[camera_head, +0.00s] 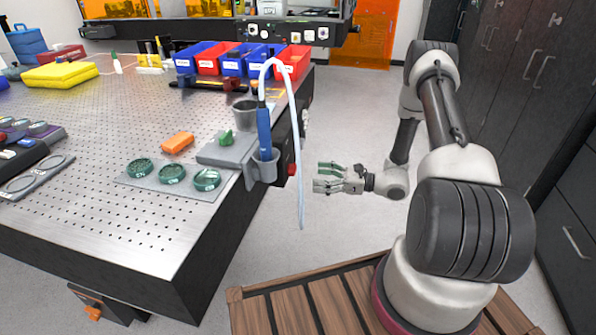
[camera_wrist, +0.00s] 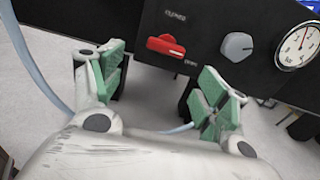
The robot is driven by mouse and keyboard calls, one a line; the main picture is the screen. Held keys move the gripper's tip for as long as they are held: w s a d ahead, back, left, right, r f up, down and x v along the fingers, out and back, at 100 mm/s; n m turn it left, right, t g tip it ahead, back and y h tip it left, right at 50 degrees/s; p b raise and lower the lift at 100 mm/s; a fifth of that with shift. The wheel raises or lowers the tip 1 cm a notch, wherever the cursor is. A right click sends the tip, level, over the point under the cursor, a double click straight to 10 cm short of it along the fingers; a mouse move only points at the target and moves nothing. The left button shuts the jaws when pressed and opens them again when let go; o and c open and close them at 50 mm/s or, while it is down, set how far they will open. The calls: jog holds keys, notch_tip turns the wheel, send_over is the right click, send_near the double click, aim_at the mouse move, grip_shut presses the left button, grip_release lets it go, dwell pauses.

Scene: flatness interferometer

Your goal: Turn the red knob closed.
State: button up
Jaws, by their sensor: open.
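The red knob (camera_wrist: 166,46) is a red bar-shaped handle on a black panel (camera_wrist: 205,20) in the wrist view. It lies nearly level, tilted slightly down to the right, with small white labels above it and at its lower right. In the head view the red knob (camera_head: 292,169) shows edge-on at the table's side. My gripper (camera_wrist: 158,95) is open and empty, its green-padded fingers spread below and to either side of the knob, not touching it. In the head view my gripper (camera_head: 322,176) is to the right of the panel, with a gap between.
A grey round knob (camera_wrist: 237,46) and a pressure gauge (camera_wrist: 299,45) sit right of the red knob. A pale blue hose (camera_head: 297,150) hangs in front of the panel from a blue-handled tool (camera_head: 264,128) in a grey holder (camera_head: 262,168). The floor around my gripper is clear.

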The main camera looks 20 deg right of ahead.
aim_at(292, 169)
jog(key=x, duration=0.8)
jog(key=shift+w+r, duration=0.25)
jog(key=shift+r, duration=0.35)
jog(key=shift+d, duration=0.1)
jog(key=c, duration=1)
